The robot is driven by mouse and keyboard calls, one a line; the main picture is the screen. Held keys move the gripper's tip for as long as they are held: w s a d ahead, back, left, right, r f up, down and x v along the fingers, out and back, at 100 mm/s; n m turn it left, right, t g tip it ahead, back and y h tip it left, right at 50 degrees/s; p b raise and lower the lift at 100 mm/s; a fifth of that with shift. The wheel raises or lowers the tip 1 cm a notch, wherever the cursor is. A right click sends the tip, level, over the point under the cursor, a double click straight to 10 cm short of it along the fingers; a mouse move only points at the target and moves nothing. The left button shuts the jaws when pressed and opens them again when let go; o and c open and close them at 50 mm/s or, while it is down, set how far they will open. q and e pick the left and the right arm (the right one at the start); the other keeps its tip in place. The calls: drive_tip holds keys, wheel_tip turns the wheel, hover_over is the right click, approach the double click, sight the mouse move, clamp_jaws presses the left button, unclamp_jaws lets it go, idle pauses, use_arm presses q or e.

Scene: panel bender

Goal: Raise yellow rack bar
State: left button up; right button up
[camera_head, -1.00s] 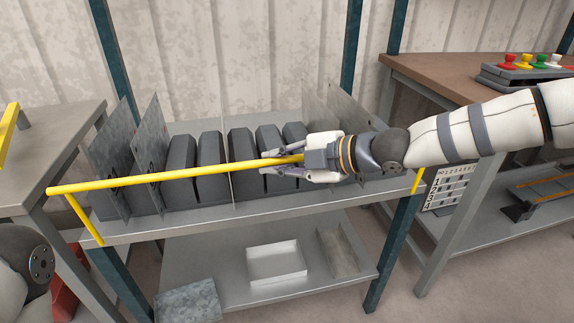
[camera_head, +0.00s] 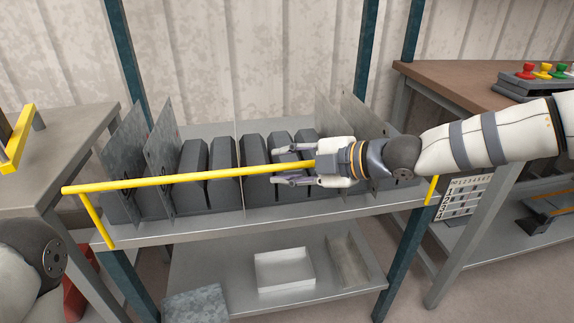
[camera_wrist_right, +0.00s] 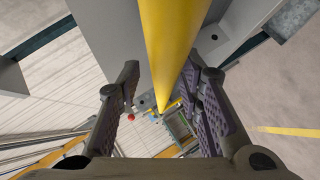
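The yellow rack bar (camera_head: 185,180) runs across the front of a grey shelf rack. Its left arm (camera_head: 95,217) slopes down to the shelf's front edge, and its right arm (camera_head: 432,190) shows at the right post. The bar stands above the shelf edge, in front of the dark blocks. My right gripper (camera_head: 280,167) is at the bar's right half, pointing left, with its fingers apart on either side of the bar. In the right wrist view the bar (camera_wrist_right: 172,45) passes close to the right finger, with a gap to the left finger. My left gripper is out of view.
Several dark blocks (camera_head: 222,165) and upright grey plates (camera_head: 160,160) stand on the rack's upper shelf. A white tray (camera_head: 285,270) lies on the lower shelf. Tables stand at left (camera_head: 50,165) and right (camera_head: 450,80), the right one bearing a button box (camera_head: 530,85).

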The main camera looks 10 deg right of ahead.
drive_tip(key=shift+s+d, duration=0.1)
drive_tip(key=v, duration=1.1)
drive_tip(key=shift+s+d+r, duration=0.25)
drive_tip(key=s+d+f+n+g+h+p, duration=0.1)
drive_tip(key=s+f+n+g+h, duration=0.3)
drive_tip(key=s+f+n, duration=0.8)
drive_tip(key=s+d+f+n+g+h, duration=0.2)
drive_tip(key=s+f+n+g+h, duration=0.25)
drive_tip(key=s+f+n, duration=0.8)
use_arm(q)
drive_tip(key=w+r+t+p, duration=0.1)
drive_tip(key=w+r, duration=0.1)
drive_tip(key=shift+w+r, duration=0.35)
drive_tip(key=shift+r, duration=0.05)
use_arm(e)
drive_tip(key=s+d+f+n+g+h, duration=0.1)
drive_tip(key=s+f+n, duration=0.2)
drive_tip(key=s+n, duration=0.6)
drive_tip(key=s+d+f+n+g+h, duration=0.1)
drive_tip(key=s+f+n, duration=0.2)
drive_tip(key=s+n, duration=0.6)
drive_tip(key=n, duration=0.5)
drive_tip(key=shift+s+d+n, duration=0.2)
drive_tip(key=shift+s+n, duration=0.15)
